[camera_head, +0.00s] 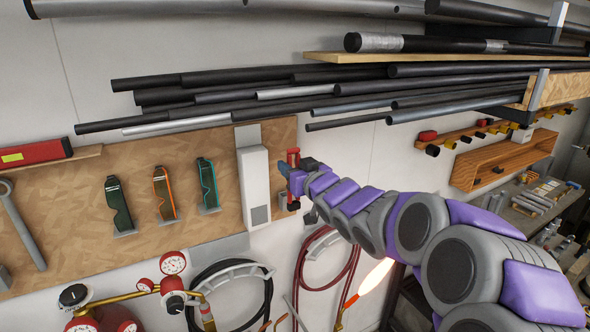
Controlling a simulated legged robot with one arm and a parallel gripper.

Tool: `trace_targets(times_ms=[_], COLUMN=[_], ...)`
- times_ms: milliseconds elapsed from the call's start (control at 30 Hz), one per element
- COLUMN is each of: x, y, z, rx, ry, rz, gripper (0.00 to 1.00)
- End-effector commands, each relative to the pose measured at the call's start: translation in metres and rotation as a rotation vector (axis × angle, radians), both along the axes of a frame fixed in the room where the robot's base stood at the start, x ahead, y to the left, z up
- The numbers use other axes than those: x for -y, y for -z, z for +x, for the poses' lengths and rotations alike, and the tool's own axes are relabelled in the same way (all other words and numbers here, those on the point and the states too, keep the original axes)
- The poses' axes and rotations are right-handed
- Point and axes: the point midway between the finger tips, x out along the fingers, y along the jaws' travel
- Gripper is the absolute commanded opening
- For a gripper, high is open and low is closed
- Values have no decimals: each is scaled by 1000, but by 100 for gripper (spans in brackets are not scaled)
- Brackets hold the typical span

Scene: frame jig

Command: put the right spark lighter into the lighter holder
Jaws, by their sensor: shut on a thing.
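My gripper (289,174) is at the wall, just right of a tall white box. It is shut on a slim upright red and dark piece (293,158), which looks like the spark lighter. Its red top shows above the fingers, and a dark red part shows below them. My fingers and wrist cover its middle. I cannot clearly make out the lighter holder; small parts on the wall behind and below my gripper are mostly hidden. No second lighter is clearly seen.
The white box (254,190) stands close left of my gripper. Safety glasses (208,184) hang on the wooden board (75,215). Dark pipes (250,92) run above my arm. A red hose (328,258), a black hose (233,268) and gauges (173,263) are below.

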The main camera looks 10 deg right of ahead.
Motion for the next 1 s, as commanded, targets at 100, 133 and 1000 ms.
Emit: trace_targets(times_ms=[100, 133, 1000], x=[1, 1, 12], y=[3, 5, 25], z=[11, 13, 87], rx=[-3, -4, -1], ry=[-1, -1, -1], rz=[-1, -1, 0], gripper=[20, 20, 20])
